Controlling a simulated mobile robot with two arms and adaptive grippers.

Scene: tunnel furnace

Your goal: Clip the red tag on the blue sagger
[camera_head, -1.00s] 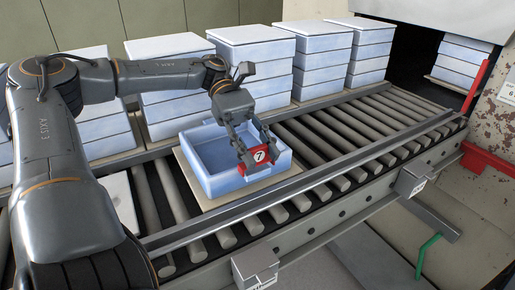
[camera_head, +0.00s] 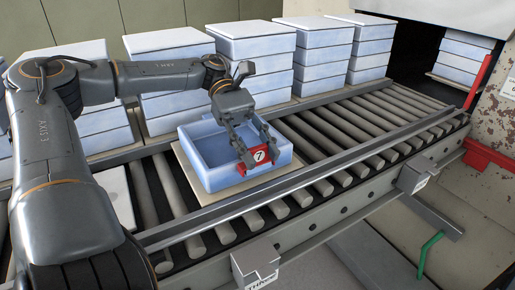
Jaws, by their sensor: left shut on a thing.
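The blue sagger (camera_head: 215,177) is an open, empty-looking tray on a beige plate (camera_head: 192,182) on the rollers, left of centre. My left gripper (camera_head: 257,150) reaches over the sagger from behind and above, its fingers pointing down at the front right wall. It is shut on the red tag (camera_head: 258,157), which carries a white disc with a black 7. The tag is at the sagger's front right wall, near the rim. I cannot tell whether it is seated on the rim or only held against it. My right gripper is out of the picture.
Stacks of lidded pale blue saggers (camera_head: 258,60) stand behind the roller conveyor (camera_head: 325,140). A metal side rail (camera_head: 300,178) runs along the near side. The furnace opening with a red bar (camera_head: 478,82) is at upper right. Bare rollers lie right of the sagger.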

